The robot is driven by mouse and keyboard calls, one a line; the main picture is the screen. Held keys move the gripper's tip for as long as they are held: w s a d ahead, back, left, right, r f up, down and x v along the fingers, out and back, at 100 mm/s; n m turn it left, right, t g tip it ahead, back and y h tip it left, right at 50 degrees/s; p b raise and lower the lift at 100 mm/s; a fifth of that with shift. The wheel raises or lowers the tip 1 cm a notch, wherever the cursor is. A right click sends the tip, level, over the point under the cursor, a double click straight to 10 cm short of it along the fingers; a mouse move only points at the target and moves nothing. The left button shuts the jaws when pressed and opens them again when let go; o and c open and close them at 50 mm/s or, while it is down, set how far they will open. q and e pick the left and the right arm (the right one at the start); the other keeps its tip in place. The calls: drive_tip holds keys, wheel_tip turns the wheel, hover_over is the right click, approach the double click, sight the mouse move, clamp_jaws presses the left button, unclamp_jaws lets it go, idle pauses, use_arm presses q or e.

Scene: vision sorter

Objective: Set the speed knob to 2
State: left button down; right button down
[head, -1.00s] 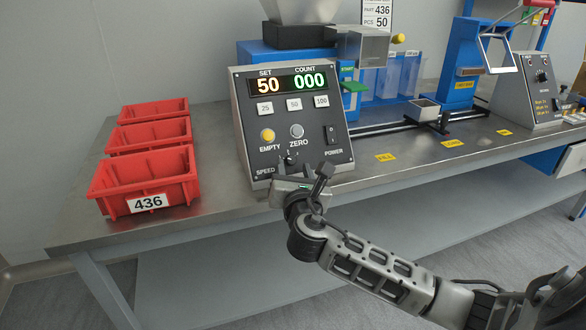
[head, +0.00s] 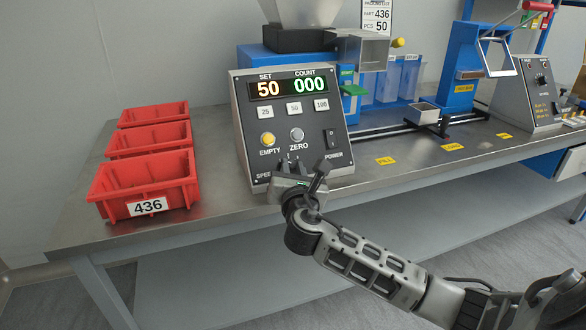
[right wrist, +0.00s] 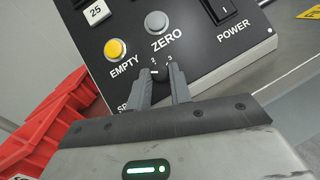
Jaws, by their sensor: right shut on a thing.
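The counter's control panel (head: 335,167) shows SET 50 and COUNT 000. The dark speed knob (right wrist: 160,74) is low on the panel, below the ZERO button, with small scale marks just above it. My right gripper (head: 289,166) is at the panel's lower edge. In the right wrist view its two fingers (right wrist: 160,80) stand either side of the knob, shut on it. The fingers cover much of the knob and of the SPEED label, and I cannot read the knob's pointer. My left gripper is not in view.
The yellow EMPTY button (head: 267,139), grey ZERO button (head: 297,135) and POWER switch (head: 332,138) sit just above the knob. Red bins (head: 150,182) stand to the left on the metal bench (head: 218,180).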

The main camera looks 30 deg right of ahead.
drive_tip(key=shift+m, duration=0.3)
drive_tip(key=m+g+p, duration=0.1)
drive_tip(key=m+g+h+p, duration=0.1)
drive_tip(key=m+p, duration=0.1)
drive_tip(key=m+h+p, duration=0.1)
drive_tip(key=shift+w+a+r+m+g, duration=0.15)
drive_tip(key=shift+a+r+m+g, duration=0.1)
drive_tip(key=shift+r+m+g, duration=0.15)
drive_tip(key=m+g+p, duration=0.1)
drive_tip(key=m+p, duration=0.2)
drive_tip(key=shift+w+a+g+h, duration=0.1)
drive_tip(key=shift+g+h, duration=0.3)
drive_tip(key=m+g+p, duration=0.2)
drive_tip(key=m+p, duration=0.1)
drive_tip(key=shift+w+r, duration=0.1)
drive_tip(key=shift+m+g+p, duration=0.5)
drive_tip(key=shift+m+p, duration=0.15)
drive_tip(key=shift+m, duration=0.25)
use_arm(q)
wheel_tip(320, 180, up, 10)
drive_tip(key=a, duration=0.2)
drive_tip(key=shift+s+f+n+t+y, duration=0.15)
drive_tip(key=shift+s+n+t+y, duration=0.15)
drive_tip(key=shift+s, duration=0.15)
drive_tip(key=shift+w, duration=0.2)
use_arm(e)
drive_tip(key=shift+m+g, duration=0.3)
drive_tip(key=shift+m, duration=0.1)
